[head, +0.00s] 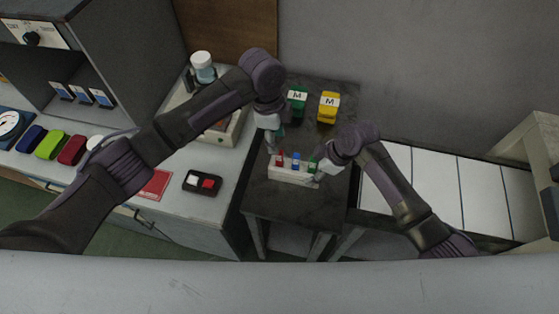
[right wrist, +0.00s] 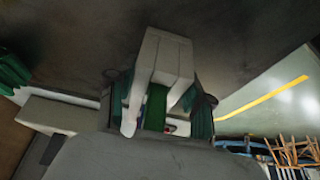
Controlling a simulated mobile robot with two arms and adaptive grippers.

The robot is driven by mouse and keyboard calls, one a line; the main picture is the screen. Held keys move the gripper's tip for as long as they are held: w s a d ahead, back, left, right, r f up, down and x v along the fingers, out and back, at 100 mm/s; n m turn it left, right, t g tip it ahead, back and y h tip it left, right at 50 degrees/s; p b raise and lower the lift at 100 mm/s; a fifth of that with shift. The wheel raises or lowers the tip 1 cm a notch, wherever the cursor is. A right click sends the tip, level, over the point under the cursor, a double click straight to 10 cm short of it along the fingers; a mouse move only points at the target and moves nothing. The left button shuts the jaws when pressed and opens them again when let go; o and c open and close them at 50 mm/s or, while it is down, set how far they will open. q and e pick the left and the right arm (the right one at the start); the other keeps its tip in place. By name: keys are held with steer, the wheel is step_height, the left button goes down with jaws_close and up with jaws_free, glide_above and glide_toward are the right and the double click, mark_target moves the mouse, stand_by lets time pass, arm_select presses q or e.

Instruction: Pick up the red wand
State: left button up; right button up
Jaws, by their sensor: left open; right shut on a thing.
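The red wand (head: 279,160) stands upright at the left end of a white rack (head: 288,175) on the dark table. A blue wand (head: 295,160) stands in the middle and a green wand (head: 312,164) at the right end. My left gripper (head: 272,142) is open, just above and left of the red wand, apart from it as far as I can tell. My right gripper (head: 318,174) is at the rack's right end, shut on the green wand, which shows as a green strip (right wrist: 156,107) between the fingers in the right wrist view.
A green block (head: 297,101) and a yellow block (head: 329,106), both marked M, stand at the table's back. A capped jar (head: 203,67) and a tray with red and white pieces (head: 203,183) are on the left counter. White panels (head: 480,190) lie to the right.

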mark_target(279, 155)
arm_select(q)
steer(key=shift+s+d+f, duration=0.1)
steer(key=shift+d+f, duration=0.05)
steer(key=shift+f, duration=1.05)
steer(key=shift+s+d+f, duration=0.1)
steer(key=shift+d+f, duration=0.05)
steer(key=shift+f, duration=1)
steer(key=shift+d+f, duration=0.15)
steer(key=shift+f, duration=1.05)
jaws_close()
